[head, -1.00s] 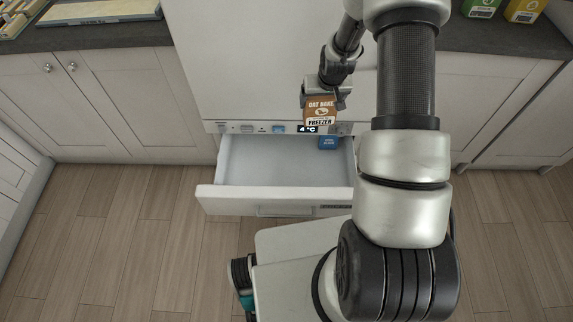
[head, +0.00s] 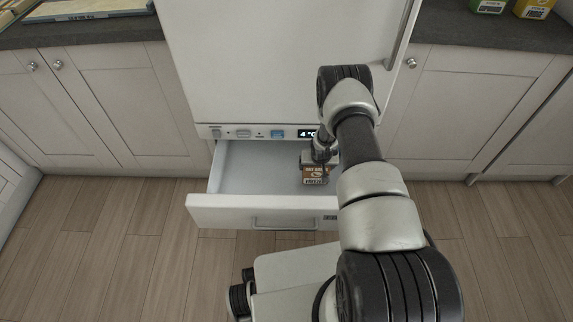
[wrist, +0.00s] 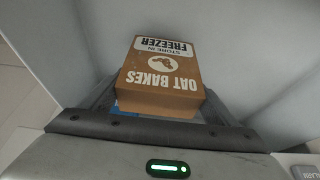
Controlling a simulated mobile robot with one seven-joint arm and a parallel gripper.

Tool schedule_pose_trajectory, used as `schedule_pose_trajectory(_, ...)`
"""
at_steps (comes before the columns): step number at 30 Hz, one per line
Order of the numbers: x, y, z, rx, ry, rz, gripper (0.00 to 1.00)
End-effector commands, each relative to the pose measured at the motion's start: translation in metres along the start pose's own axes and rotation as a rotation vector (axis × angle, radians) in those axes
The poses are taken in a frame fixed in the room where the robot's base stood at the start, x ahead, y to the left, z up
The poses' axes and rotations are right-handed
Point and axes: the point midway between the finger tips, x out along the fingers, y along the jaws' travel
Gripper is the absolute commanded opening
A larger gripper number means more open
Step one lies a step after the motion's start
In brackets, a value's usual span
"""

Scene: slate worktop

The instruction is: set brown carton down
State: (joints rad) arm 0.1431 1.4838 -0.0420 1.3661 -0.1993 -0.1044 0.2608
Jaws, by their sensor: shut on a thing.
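The brown carton (head: 316,174), labelled "OAT BAKES, store in freezer", is in my gripper (head: 317,160). In the head view it is inside the open white drawer (head: 262,203), toward the right side. In the wrist view the carton (wrist: 161,78) sits between the two fingers of my gripper (wrist: 160,108), which are shut on it. Whether its underside touches the drawer floor cannot be told. A bit of blue (wrist: 128,106) shows beside the carton low in the wrist view.
The drawer belongs to a white fridge (head: 280,60) with a control panel and a 4 °C display. The left part of the drawer floor (head: 250,165) is clear. Green (head: 488,5) and yellow (head: 533,9) packs stand on the worktop at right.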

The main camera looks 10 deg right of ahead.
Motion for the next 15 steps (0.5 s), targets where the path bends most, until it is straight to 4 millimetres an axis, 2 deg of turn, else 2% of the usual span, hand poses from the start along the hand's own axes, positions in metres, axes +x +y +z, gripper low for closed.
schedule_pose_trajectory(1, 0.004, -0.015, -0.006, -0.008, 0.005, -0.002, 0.51)
schedule_pose_trajectory(9, 0.016, -0.079, -0.033, -0.005, 0.004, -0.002, 0.51)
schedule_pose_trajectory(15, 0.020, -0.105, -0.044, -0.002, 0.000, 0.001, 0.51)
